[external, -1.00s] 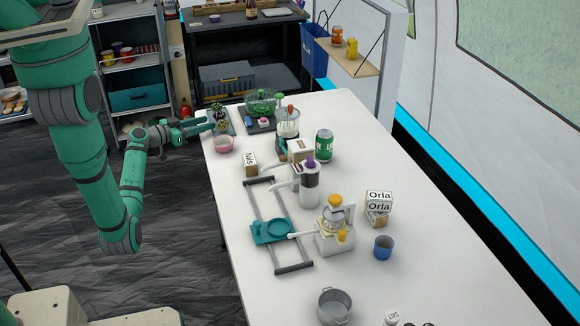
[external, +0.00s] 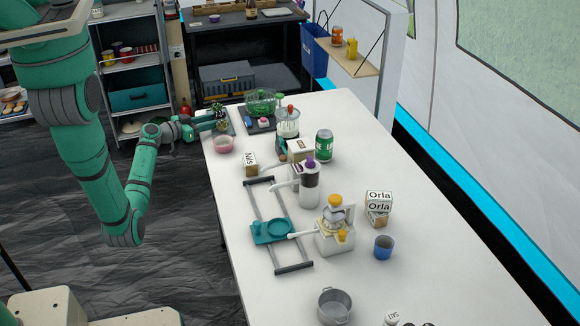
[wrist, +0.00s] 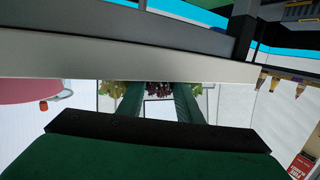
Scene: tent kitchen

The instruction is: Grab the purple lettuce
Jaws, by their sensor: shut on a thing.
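The purple lettuce (wrist: 158,88) shows in the wrist view as dark red leaves between the tips of my two green fingers. Yellow-green leaves (wrist: 118,88) show on either side of it. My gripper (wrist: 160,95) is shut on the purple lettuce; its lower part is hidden. In the external view my gripper (external: 213,120) reaches in over the far left edge of the white table (external: 260,225), among small dark and green leafy plants (external: 218,108) on a dark tray. The purple lettuce is too small to pick out clearly there.
A pink bowl (external: 223,145) stands just in front of my gripper. A green glass bowl (external: 260,102) and a blender (external: 287,124) stand to the right. A green can (external: 324,145) and boxes stand further along. Left of the table is open floor.

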